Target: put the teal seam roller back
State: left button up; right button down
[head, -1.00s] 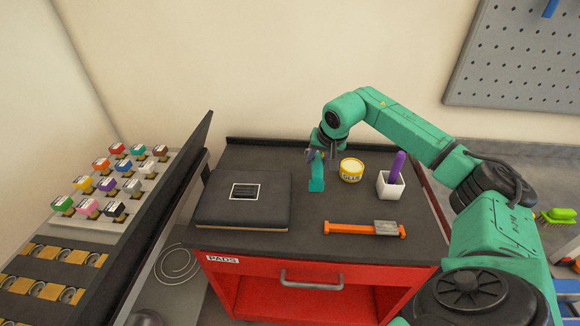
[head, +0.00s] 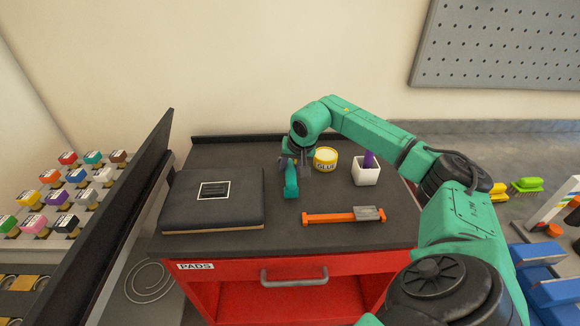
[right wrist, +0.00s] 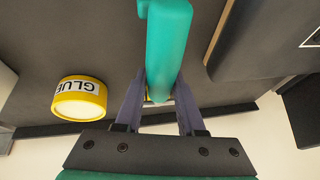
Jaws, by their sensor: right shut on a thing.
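My right gripper (head: 292,160) is shut on the teal seam roller (head: 291,183), between the black pad and the glue tub. The handle points toward the bench front in the head view. Its roller end is mostly hidden by the gripper. I cannot tell whether the roller touches the bench top. My left gripper is not in view.
A yellow glue tub (head: 325,158) and a white cup (head: 366,175) holding a purple handle (head: 369,159) stand right of the gripper. A black pad (head: 213,210) lies left. An orange tool (head: 335,217) lies in front. The bench drawer (head: 293,274) is red.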

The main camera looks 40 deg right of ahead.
aim_at(290, 163)
jog(key=shift+f+b, duration=0.3)
jog(key=shift+f, duration=0.15)
jog(key=shift+c, duration=2.2)
grip_release()
notch_tip(290, 163, up, 7)
jog(key=p, duration=0.6)
jog(key=shift+r, duration=0.15)
